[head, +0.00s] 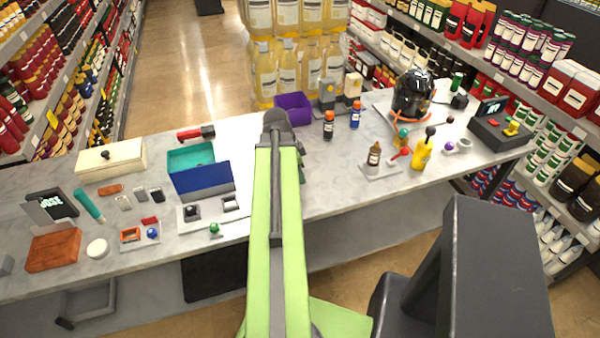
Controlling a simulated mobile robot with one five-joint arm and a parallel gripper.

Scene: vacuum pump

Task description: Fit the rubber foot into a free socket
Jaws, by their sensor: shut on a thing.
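My gripper (276,122) is at the end of the green arm, over the middle of the counter. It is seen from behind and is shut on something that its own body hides. I cannot make out the rubber foot or tell which thing has the free sockets. A black, rounded machine with orange at its base (413,95), possibly the pump, stands at the back right, apart from my gripper. A light plate (210,221) with two dark square parts lies left of the arm.
On the grey counter (330,190), a blue and teal box (203,178) stands left of my arm. A purple bin (293,107) and small bottles (328,125) stand close to the right of my gripper. A yellow bottle (421,152) stands farther right. The counter's front middle is mostly clear.

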